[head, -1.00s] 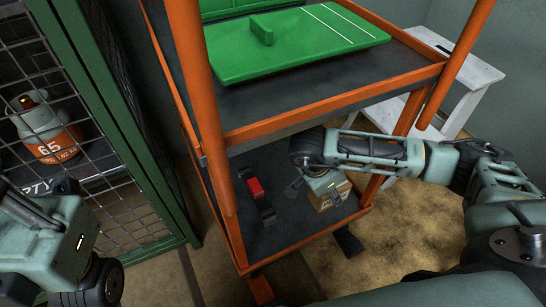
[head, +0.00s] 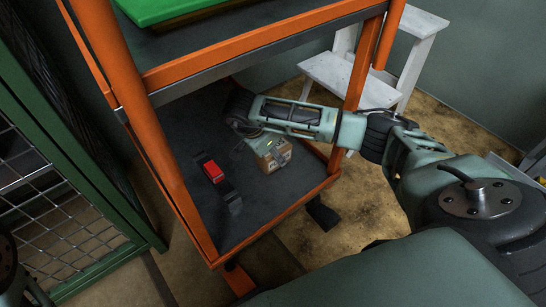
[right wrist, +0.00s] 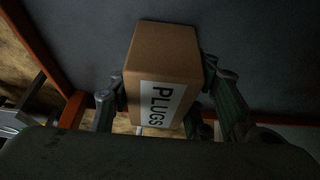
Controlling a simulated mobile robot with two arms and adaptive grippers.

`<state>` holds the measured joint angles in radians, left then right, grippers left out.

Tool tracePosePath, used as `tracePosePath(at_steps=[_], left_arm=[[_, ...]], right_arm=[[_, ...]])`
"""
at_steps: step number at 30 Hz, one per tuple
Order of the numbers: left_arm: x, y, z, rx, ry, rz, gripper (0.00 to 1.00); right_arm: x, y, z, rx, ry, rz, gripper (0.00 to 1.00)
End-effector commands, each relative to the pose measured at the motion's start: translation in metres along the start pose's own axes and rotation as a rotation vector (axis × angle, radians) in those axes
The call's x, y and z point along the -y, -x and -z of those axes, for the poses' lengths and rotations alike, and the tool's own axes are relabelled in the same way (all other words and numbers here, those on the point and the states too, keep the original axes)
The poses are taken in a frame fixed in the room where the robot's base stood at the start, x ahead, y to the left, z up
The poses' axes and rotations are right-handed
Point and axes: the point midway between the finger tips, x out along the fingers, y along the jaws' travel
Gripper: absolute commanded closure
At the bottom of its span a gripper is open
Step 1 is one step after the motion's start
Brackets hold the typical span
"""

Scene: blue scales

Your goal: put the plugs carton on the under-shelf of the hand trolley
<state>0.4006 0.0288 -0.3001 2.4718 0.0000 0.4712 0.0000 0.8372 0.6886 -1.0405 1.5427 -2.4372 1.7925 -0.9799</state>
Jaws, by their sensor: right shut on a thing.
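The plugs carton (head: 272,157) is a small brown box at the right part of the trolley's under-shelf (head: 255,205). It also shows in the right wrist view (right wrist: 160,52), with a white label reading PLUGS. My right gripper (right wrist: 165,83) is shut on it, one finger on each side. In the head view my right arm reaches in from the right under the upper shelf and hides part of the gripper and carton. I cannot tell whether the carton's bottom touches the shelf. The hand trolley (head: 150,140) has an orange frame and dark shelves. My left gripper is out of view.
A red and black object (head: 213,172) lies on the under-shelf, left of the carton. A green board (head: 160,8) lies on the upper shelf. A white step stool (head: 345,75) stands behind right, and a green mesh cage (head: 60,215) stands at left.

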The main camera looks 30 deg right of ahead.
Motion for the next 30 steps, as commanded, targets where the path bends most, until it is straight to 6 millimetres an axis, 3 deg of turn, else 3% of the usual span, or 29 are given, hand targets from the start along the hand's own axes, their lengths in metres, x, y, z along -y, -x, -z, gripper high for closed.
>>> tracePosePath(at_steps=[12,13,15,19,30], left_arm=[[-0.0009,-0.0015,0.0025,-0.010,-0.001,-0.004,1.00],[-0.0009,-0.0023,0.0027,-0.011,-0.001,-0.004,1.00],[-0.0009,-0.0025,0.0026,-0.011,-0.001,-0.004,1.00],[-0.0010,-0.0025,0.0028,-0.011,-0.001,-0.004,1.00],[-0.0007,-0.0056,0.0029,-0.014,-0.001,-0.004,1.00]], right_arm=[[0.0007,-0.0046,-0.0019,-0.001,-0.001,0.002,0.92],[0.0004,-0.0047,-0.0021,0.000,-0.001,0.002,0.53],[0.0003,-0.0044,-0.0020,0.000,-0.001,0.002,0.47],[0.0002,-0.0045,-0.0020,0.000,-0.001,0.001,0.36],[0.0003,0.0005,-0.0003,0.000,0.000,0.002,0.36]])
